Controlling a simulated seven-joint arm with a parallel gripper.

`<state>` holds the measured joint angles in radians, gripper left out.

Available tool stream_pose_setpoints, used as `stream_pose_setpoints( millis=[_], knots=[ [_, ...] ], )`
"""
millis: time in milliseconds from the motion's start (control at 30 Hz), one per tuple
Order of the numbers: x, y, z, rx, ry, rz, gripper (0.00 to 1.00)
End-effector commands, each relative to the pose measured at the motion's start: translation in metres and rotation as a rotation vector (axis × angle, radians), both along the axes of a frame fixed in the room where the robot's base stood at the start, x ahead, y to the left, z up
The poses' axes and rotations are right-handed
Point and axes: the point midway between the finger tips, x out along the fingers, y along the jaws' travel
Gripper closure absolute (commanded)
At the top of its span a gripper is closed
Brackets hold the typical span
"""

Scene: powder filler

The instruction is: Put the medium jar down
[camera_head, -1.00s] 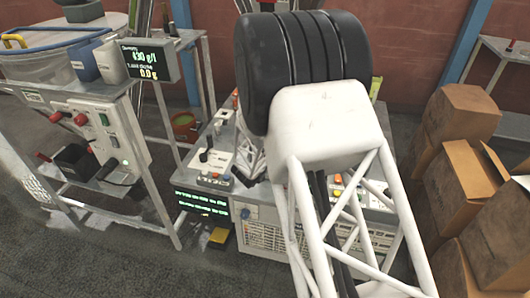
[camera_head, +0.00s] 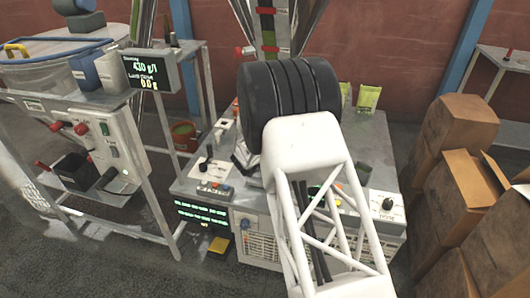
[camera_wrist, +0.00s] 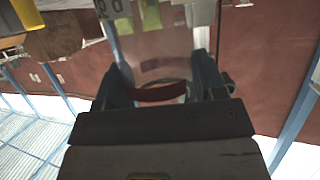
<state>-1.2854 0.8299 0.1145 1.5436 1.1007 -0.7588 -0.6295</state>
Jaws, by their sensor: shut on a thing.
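In the wrist view my gripper (camera_wrist: 162,78) has its two dark fingers on either side of a clear, see-through vessel with a dark red band (camera_wrist: 158,93), which I take to be the medium jar. The gripper is shut on it. The far end of the jar blurs into the background, so I cannot tell its full outline or whether anything is under it. In the head view my own arm covers the gripper and the jar.
A metal bench (camera_head: 372,140) has control panels and green pouches (camera_head: 368,97) near its back. Cardboard boxes (camera_head: 455,190) are stacked at the right. At the left, a stand holds a display (camera_head: 146,72), a white container (camera_head: 111,70) and a blue one (camera_head: 84,73).

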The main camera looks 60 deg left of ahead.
Motion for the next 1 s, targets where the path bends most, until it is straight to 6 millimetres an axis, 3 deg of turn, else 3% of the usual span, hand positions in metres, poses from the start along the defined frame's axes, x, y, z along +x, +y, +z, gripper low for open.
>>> stream_pose_setpoints(
  millis=[200,400,800,1000],
  knots=[
    [0.010,0.024,-0.003,0.000,0.000,0.000,0.64],
    [0.015,0.036,-0.003,0.002,0.000,-0.001,0.64],
    [0.016,0.037,-0.004,0.000,0.000,0.000,0.64],
    [0.015,0.037,-0.016,-0.002,0.000,0.001,0.64]
  ],
)
